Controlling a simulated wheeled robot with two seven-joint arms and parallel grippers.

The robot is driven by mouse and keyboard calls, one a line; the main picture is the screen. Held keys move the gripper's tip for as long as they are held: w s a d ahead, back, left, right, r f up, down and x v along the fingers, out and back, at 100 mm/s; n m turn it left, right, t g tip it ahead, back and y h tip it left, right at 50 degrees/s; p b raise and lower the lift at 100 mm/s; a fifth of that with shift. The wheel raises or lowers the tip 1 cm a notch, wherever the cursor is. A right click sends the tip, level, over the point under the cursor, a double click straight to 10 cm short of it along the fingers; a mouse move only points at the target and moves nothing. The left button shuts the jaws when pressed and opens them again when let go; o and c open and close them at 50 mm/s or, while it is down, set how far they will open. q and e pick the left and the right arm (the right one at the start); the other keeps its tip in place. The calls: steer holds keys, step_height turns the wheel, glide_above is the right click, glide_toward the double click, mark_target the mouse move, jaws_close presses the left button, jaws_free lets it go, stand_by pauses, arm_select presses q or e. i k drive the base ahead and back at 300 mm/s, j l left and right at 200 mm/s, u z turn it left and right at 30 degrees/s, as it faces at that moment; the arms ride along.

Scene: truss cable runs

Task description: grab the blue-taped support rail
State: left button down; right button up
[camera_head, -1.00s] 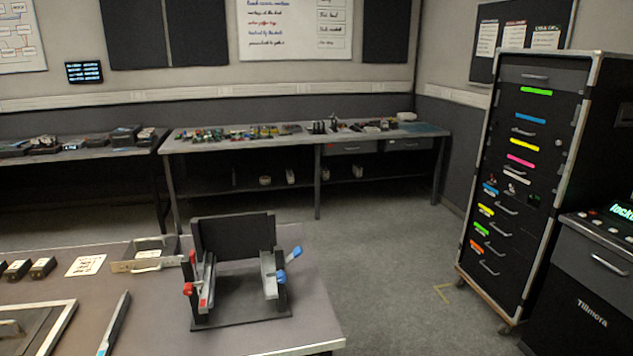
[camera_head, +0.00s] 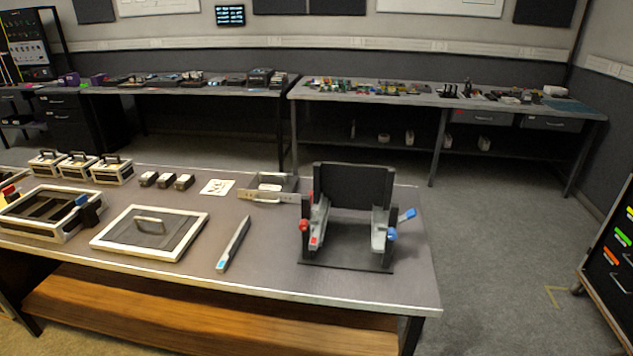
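A long narrow grey rail (camera_head: 234,243) lies on the table, with a light blue patch at its near end. It lies apart from the things around it. To its right stands a black stand (camera_head: 350,262) with an upright back plate. A grey rail with a red patch (camera_head: 317,228) sits in its left side, beside red knobs. A grey piece (camera_head: 379,230) sits in its right side, beside a blue lever (camera_head: 407,214) and a blue knob. Neither of my grippers shows.
The table (camera_head: 290,281) also holds a framed panel with a handle (camera_head: 150,233), an open case (camera_head: 48,213), small cases, black blocks, a white card (camera_head: 217,187) and a metal tray (camera_head: 270,190). Bare tabletop surrounds the rail. Open floor lies right of the table.

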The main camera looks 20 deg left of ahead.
mark_target(227, 255)
steer(key=u, duration=1.2)
